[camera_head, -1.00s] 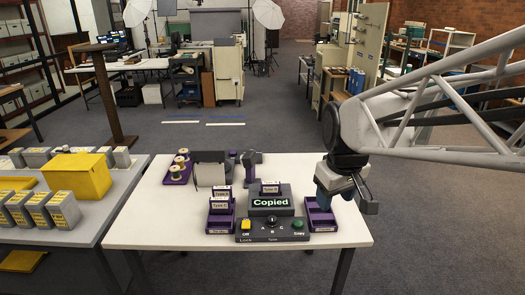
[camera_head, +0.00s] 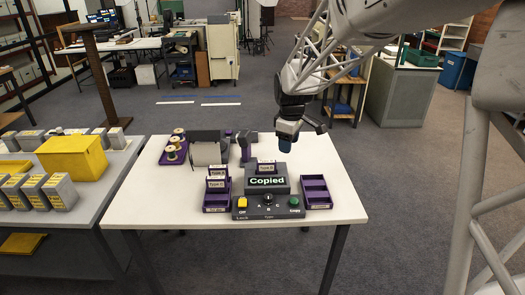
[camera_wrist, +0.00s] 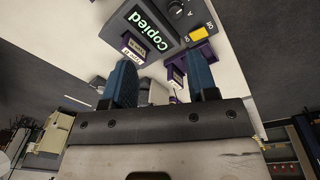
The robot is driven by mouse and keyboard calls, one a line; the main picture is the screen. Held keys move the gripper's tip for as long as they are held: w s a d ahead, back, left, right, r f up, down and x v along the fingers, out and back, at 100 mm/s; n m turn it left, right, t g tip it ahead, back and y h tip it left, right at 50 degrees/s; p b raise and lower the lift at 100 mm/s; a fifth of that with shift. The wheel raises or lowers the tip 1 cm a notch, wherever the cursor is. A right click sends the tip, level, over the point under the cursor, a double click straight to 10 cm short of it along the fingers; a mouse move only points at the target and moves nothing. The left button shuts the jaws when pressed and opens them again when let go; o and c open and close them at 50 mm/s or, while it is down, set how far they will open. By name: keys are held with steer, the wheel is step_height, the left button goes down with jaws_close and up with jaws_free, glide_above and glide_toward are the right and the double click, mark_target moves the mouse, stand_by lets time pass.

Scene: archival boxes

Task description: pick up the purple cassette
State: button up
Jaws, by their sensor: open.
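A purple cassette with a white label (camera_head: 266,168) stands upright in the top of the dark copier (camera_head: 268,185), whose screen reads "Copied". It also shows in the wrist view (camera_wrist: 133,48). More purple cassettes with white "Type" labels (camera_head: 216,184) stand in the purple left tray (camera_head: 216,208); one shows in the wrist view (camera_wrist: 177,75). My gripper (camera_head: 285,146) is open and empty, with blue fingers, above the table behind and slightly right of the copier's cassette. In the wrist view, its fingers (camera_wrist: 160,82) point towards the copier and cassettes, apart from them.
The purple right tray (camera_head: 316,192) looks empty. A control panel (camera_head: 268,208) with yellow and green buttons and a knob is in front. Spools (camera_head: 173,150) and a dark-and-white device (camera_head: 207,150) stand at the back left. The white table (camera_head: 160,208) is bare at front left.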

mark_target(266, 161)
steer(key=w+a+f+n, duration=0.2)
steer(key=w+f, duration=0.2)
steer(key=w, duration=0.1)
steer(key=w+a+f+n, duration=0.2)
steer(key=w+f, duration=0.3)
steer(key=w+a+f+n, duration=0.1)
steer(key=w+a+f, duration=0.1)
steer(key=w+f, duration=0.3)
steer(key=shift+w+a+n+g, duration=0.1)
steer(key=shift+w+n+g, duration=0.3)
steer(key=shift+f, duration=0.15)
steer(key=shift+f, duration=1.2)
steer(key=shift+f, duration=0.1)
steer(key=shift+f, duration=2.5)
steer(key=shift+c, duration=0.3)
jaws_close()
